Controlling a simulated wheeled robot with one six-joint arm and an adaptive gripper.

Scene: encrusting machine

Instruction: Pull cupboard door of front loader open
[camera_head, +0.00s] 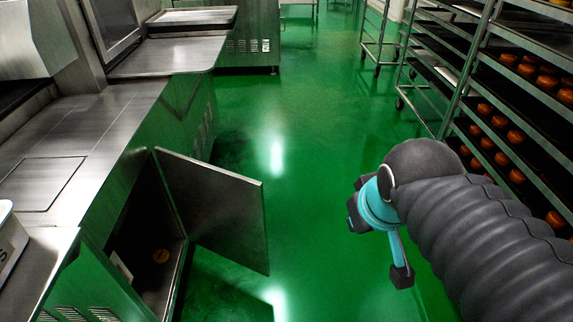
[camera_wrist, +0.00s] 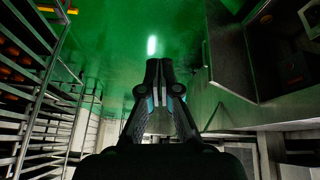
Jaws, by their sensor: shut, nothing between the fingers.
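The cupboard door (camera_head: 218,208) is a flat metal panel on the front of the steel machine at left. It stands wide open, swung out over the green floor. The cupboard interior (camera_head: 150,240) shows behind it, dark, with a small round orange thing inside. In the wrist view the open door (camera_wrist: 229,50) is at upper right, beside the dark opening. My gripper (camera_wrist: 158,66) is shut and empty, with its fingertips together over the floor, apart from the door. In the head view my arm is at right, clear of the door; its fingertips are hard to make out there.
Rack shelves (camera_head: 505,110) with trays of round orange items stand at right, close to my arm. The steel worktop (camera_head: 75,130) runs along the left. Green floor (camera_head: 300,120) between them is free. The open door juts into this aisle.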

